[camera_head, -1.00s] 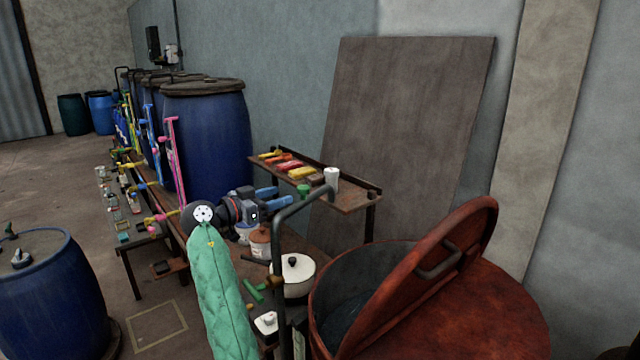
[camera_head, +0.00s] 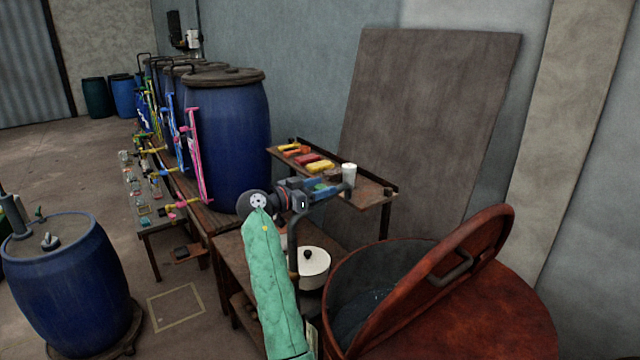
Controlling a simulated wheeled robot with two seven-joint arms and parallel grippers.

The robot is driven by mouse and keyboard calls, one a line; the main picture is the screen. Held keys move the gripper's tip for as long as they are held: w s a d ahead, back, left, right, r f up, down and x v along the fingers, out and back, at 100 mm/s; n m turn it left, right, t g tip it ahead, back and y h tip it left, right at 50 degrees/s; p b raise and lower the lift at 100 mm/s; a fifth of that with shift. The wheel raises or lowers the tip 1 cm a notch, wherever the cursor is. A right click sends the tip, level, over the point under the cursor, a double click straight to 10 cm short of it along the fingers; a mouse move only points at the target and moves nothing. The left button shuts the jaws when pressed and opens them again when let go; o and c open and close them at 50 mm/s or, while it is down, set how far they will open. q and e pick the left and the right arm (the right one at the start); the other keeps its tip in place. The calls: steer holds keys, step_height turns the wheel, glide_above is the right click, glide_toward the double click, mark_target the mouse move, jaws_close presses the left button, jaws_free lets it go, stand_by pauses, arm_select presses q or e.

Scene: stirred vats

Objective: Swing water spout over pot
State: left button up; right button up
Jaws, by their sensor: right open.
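The water spout is a dark bent pipe (camera_head: 293,245). It rises beside the white pot, and its upper arm reaches to the right, partly hidden behind my right gripper. The white round pot (camera_head: 316,272) has a dark knob on top and stands on the low bench, right of the pipe. A large rusty red vat (camera_head: 470,325) with a tilted lid and dark liquid stands right of it. My right gripper (camera_head: 328,189), on the green-sleeved arm, is open at the spout's upper arm; I cannot tell whether they touch. My left gripper is not in view.
A small shelf (camera_head: 375,195) with coloured items and a white cup stands just behind the gripper. Blue barrels (camera_head: 238,140) line the wall at left, with coloured handles in front. Another blue barrel (camera_head: 65,290) stands at the near left.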

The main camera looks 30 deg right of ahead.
steer(key=shift+d, duration=0.2)
steer(key=shift+c, duration=0.2)
steer(key=shift+a, duration=0.1)
jaws_close()
